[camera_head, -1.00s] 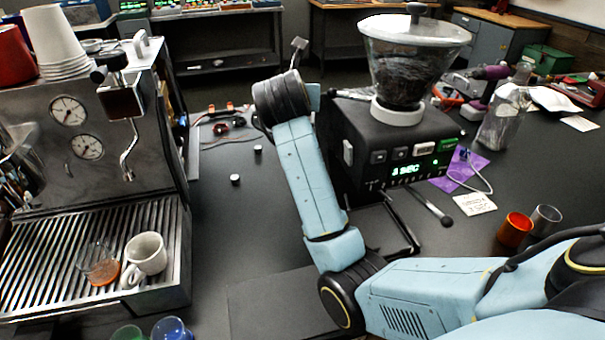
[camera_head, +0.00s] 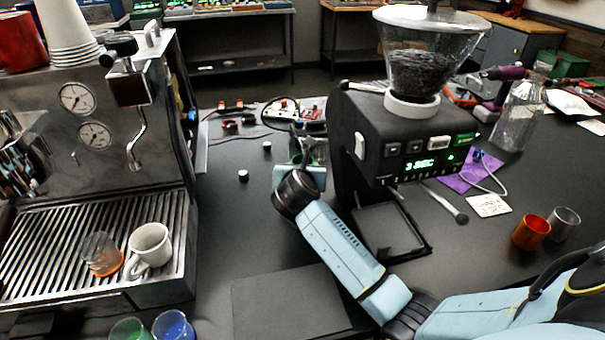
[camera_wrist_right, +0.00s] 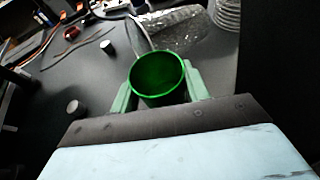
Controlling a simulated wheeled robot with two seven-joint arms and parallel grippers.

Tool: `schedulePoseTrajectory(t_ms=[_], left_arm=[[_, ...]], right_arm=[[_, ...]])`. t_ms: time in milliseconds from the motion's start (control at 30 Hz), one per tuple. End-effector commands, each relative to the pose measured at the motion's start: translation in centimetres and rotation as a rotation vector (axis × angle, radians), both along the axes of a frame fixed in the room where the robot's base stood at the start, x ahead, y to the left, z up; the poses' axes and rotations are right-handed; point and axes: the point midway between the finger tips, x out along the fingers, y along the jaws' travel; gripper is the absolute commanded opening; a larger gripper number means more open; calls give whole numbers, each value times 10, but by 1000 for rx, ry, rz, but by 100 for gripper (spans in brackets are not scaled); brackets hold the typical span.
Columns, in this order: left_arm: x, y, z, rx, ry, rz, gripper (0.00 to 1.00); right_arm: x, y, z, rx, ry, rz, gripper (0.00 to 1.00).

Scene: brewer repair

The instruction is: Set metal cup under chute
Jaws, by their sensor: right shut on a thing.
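My right gripper (camera_head: 299,168) is shut on a cup, whose shiny green inside and round rim (camera_wrist_right: 158,76) show between the fingers in the right wrist view. In the head view this held cup (camera_head: 309,148) is mostly hidden by the wrist. It is beside the left side of the black grinder (camera_head: 350,135), apart from its front. The grinder has a bean hopper (camera_head: 425,55) on top, a lit display reading 3 SEC, and a black tray (camera_head: 392,230) below its front. The chute is not clearly visible. My left gripper is out of view.
An orange cup (camera_head: 530,233) and a grey metal cup (camera_head: 564,224) stand at the right. The espresso machine's grate (camera_head: 60,250) holds a white mug (camera_head: 150,248) and a glass (camera_head: 101,254). Green and blue cups stand at the bottom left. Small knobs lie left of the gripper.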

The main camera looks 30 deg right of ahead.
Motion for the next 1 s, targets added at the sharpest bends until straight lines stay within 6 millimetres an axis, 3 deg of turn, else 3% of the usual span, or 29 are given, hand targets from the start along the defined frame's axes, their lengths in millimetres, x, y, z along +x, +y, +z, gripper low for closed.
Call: schedulePoseTrajectory(t_ms=[100,500,533,667,1000], left_arm=[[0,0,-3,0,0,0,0],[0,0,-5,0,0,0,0],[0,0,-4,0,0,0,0],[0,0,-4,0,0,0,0],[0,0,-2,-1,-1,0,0]], right_arm=[[0,0,-12,-3,-1,1,23],[0,0,-17,0,-1,0,23],[0,0,-17,0,-1,0,48],[0,0,-17,-1,-2,0,65],[0,-1,-13,-2,-2,0,68]])
